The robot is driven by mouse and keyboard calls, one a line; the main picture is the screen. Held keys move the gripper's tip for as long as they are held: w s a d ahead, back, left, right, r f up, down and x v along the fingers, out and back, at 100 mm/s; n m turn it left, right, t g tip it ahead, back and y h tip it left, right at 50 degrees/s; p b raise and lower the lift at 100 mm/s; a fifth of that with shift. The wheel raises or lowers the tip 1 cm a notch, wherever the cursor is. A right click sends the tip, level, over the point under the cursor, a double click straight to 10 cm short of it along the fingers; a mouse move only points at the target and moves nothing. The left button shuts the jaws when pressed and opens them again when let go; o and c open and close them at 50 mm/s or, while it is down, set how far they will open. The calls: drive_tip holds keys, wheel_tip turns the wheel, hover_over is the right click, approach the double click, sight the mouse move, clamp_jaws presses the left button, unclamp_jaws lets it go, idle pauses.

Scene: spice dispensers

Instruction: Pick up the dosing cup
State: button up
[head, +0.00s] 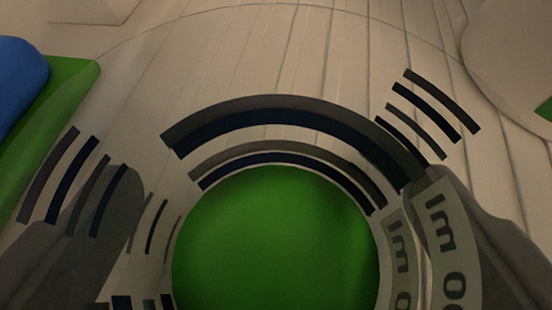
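The dosing cup (290,158) is clear, with dark curved bars and "ml" lettering on its wall, and fills most of the head view. I look down into it. A round green area (275,240) shows at its bottom; I cannot tell whether this is the cup's base or something seen through it. My gripper (290,225) has its two dark grey fingers apart, one left and one right of the cup's lower part. Both show partly through the clear wall. The right finger appears close against the wall by the lettering. Whether both fingers press on the cup is unclear.
A blue thing (18,82) and a green thing (62,95) are at the left edge. A pale rounded thing (515,55) is at the upper right, and another pale shape (95,8) at the upper left. A pale planked surface shows behind the cup.

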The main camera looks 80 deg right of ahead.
drive_tip(key=c, duration=1.1)
drive_tip(key=shift+r, duration=0.25)
drive_tip(key=shift+c, duration=0.2)
